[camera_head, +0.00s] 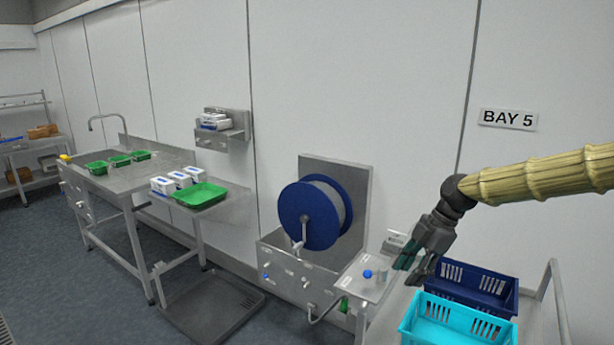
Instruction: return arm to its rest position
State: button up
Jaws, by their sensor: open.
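My arm, in a ribbed yellowish sleeve, reaches in from the right edge of the head view. My gripper (415,268) hangs from its end, pointing down and to the left. Its fingers are apart and I see nothing between them. It is in front of the wall, just left of a dark blue crate (470,283) and above and left of a turquoise crate (455,322). The elbow and base of the arm are outside the view.
Crates stand on a metal cart (560,305). A small steel shelf (362,290) holds a blue-capped container (367,274). A blue hose reel (311,214) is on the wall. Further left are a sink bench (140,178) and green tray (200,195). Floor at left is open.

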jog(key=s+a+f+m, duration=0.3)
jog(key=s+f, duration=0.2)
jog(key=f, duration=0.5)
jog(key=s+a+f+m, duration=0.4)
jog(key=s+f, duration=0.2)
jog(key=f, duration=0.4)
jog(key=s+a+f+m, duration=0.3)
jog(key=s+f, duration=0.2)
jog(key=f, duration=0.4)
jog(key=s+d+f+m+h+b, duration=0.1)
jog(key=s+f+m+h+b, duration=0.1)
jog(key=s+f+m, duration=0.85)
jog(key=s+d+f+m+h, duration=0.1)
jog(key=s+d+f, duration=0.1)
jog(key=s, duration=0.7)
jog(key=s+d+f+h, duration=0.1)
jog(key=s+d, duration=0.3)
jog(key=s, duration=0.4)
jog(key=shift+s+f+m+h, duration=0.3)
jog(key=shift+s+f+m, duration=0.05)
jog(key=shift+f, duration=0.45)
jog(key=shift+w, duration=0.1)
jog(key=shift+c, duration=0.5)
